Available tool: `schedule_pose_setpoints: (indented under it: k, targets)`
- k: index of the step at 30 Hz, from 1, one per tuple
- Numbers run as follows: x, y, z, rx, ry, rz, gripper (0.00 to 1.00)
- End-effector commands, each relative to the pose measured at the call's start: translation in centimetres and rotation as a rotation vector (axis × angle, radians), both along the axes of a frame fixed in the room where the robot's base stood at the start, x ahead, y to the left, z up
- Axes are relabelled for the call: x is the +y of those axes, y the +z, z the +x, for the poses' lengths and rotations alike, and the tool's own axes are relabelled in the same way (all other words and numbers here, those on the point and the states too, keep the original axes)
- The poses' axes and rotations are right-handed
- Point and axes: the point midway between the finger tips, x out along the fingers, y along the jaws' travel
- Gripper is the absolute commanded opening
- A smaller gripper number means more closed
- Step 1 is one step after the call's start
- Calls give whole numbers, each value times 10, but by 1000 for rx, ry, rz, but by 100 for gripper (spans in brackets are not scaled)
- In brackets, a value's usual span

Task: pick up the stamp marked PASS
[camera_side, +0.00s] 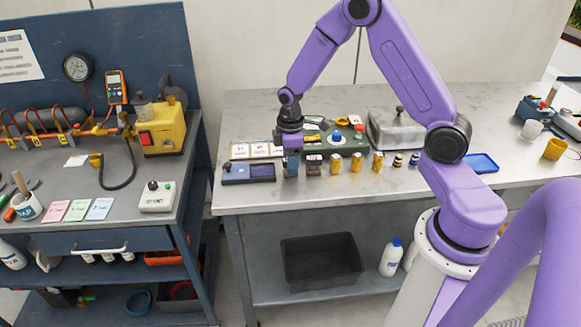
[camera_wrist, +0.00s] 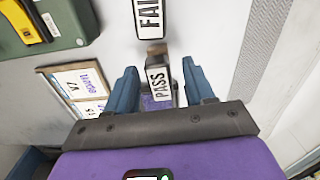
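The PASS stamp (camera_wrist: 158,84) shows its white label with black letters in the wrist view. It lies between the two blue fingers of my gripper (camera_wrist: 160,88), with a visible gap on each side. My gripper is open around it and does not appear to touch it. A second stamp with a FAIL label (camera_wrist: 148,16) is just beyond it at the top of the wrist view. In the side view my gripper (camera_side: 291,172) points down at the front of the bench, and the PASS stamp is hidden by it.
An ink pad box (camera_side: 236,174) lies left of my gripper. Framed cards (camera_side: 240,150) lie behind it. Several yellow cylinders (camera_side: 336,163) stand to the right, before a green case (camera_side: 352,150) and a metal box (camera_side: 397,129).

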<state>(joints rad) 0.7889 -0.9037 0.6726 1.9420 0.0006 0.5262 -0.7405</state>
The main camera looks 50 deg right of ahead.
Motion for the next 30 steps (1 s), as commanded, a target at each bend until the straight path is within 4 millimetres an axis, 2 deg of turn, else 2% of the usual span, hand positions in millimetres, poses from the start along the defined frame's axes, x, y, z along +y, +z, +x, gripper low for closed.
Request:
schedule_pose_setpoints:
  k: [1,4,5,14,19,25,30]
  targets:
    - [0,0,0,0,0,0,36]
    - [0,0,0,0,0,0,3]
    - [0,0,0,0,0,0,0]
    - [0,1,0,0,0,0,0]
    - [0,9,1,0,1,0,0]
    - [0,35,1,-4,0,0,0]
    - [3,56,-20,-3,2,0,0]
